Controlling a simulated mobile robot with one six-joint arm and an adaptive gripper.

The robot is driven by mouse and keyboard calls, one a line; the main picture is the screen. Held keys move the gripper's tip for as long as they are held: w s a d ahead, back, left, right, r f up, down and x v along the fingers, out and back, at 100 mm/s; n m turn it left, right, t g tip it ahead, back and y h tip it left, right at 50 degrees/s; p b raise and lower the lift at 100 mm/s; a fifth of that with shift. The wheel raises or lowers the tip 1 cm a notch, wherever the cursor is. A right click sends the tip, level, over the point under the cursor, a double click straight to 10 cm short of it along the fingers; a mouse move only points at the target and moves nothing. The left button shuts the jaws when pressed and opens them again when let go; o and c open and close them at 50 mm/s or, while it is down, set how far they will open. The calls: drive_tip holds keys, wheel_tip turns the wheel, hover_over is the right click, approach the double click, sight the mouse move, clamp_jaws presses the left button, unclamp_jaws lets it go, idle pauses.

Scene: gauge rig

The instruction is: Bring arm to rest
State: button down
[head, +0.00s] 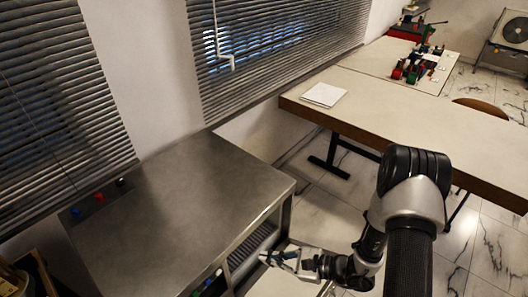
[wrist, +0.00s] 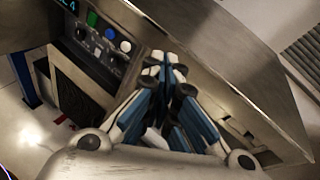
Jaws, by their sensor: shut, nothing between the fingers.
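My gripper (head: 268,257) is in the lower middle of the head view, low in front of the steel cabinet's front side. In the wrist view my gripper (wrist: 165,70) has its fingers together, with nothing between them. My arm reaches down and left from the lower right of the head view, bent at the elbow. I cannot tell whether the fingers touch the cabinet.
A long pale table (head: 420,125) stands at the right, with a white pad (head: 323,95) and red and green equipment (head: 415,67) on it. Window blinds (head: 50,90) line the wall behind the cabinet. Marble floor (head: 480,235) is open at the lower right.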

drive_tip(key=s+r+n+g+h, duration=0.2)
drive_tip(key=s+r+n+g, duration=0.15)
drive_tip(key=r+n, duration=0.4)
drive_tip(key=s+r+n+g+h, duration=0.25)
drive_tip(key=s+r+n, duration=0.2)
drive_tip(key=r, duration=0.65)
drive_tip(key=s+d+r+n+t+h, duration=0.5)
drive_tip(key=s+d+r+h, duration=0.4)
drive_tip(key=d+r, duration=0.2)
drive_tip(key=shift+d+r+n+t, duration=0.3)
drive_tip(key=shift+d+n+t, duration=0.1)
drive_tip(key=shift+d+n, duration=0.45)
drive_tip(key=shift+a, duration=0.1)
